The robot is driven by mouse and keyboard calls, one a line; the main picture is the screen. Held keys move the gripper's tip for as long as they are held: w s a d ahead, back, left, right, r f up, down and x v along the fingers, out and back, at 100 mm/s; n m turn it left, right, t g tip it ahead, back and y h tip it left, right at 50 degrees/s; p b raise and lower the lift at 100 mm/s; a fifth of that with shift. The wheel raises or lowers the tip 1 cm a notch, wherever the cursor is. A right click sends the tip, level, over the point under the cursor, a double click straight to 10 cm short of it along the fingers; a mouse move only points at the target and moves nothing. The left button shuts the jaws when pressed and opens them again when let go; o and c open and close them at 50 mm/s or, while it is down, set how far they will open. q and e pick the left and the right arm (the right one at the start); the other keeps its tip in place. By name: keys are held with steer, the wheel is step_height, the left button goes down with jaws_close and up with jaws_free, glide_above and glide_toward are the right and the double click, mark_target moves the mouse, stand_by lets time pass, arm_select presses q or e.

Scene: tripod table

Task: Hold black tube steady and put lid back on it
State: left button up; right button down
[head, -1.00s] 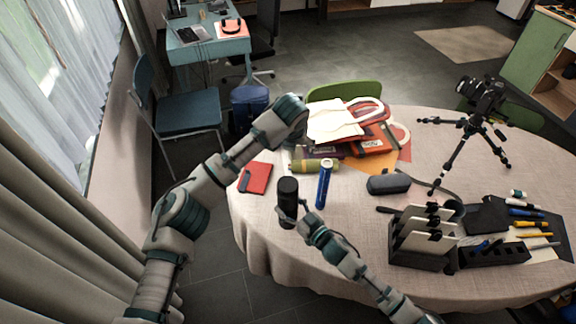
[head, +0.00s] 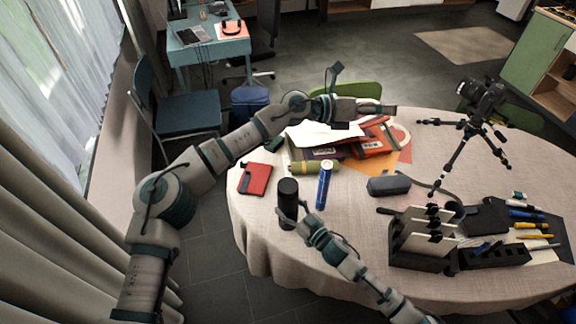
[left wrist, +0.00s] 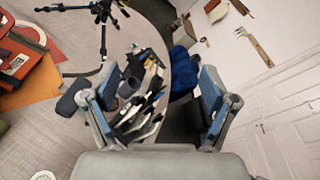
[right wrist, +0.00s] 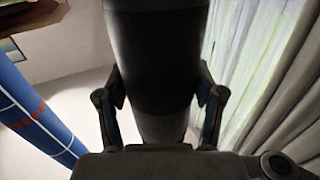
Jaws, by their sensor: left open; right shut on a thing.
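The black tube (head: 288,191) stands upright near the table's left front edge. My right gripper (head: 290,213) is shut around its side; in the right wrist view the tube (right wrist: 155,60) fills the space between the fingers. My left gripper (head: 388,108) is open and empty, over the pile of papers and books and well away from the tube. In the left wrist view nothing is between its spread fingers (left wrist: 155,102); the table lies far behind them. I cannot make out a separate lid or tell whether one is on the tube.
A blue tube (head: 325,187) stands close right of the black tube. A red book (head: 255,179) lies to the left. A dark case (head: 389,185), a black organizer (head: 420,257) and a camera tripod (head: 462,150) are to the right. An olive roll (head: 313,168) lies behind.

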arm_select(q)
step_height(320, 180, down, 8)
steer(key=s+a+g+y, duration=0.2)
steer(key=s+a+y, duration=0.1)
steer(key=y, duration=0.2)
steer(key=n+y, duration=0.8)
steer(key=y, duration=0.3)
glide_above(288, 185)
steer(key=shift+g, duration=0.4)
step_height(288, 185, down, 9)
steer(key=shift+f, duration=4)
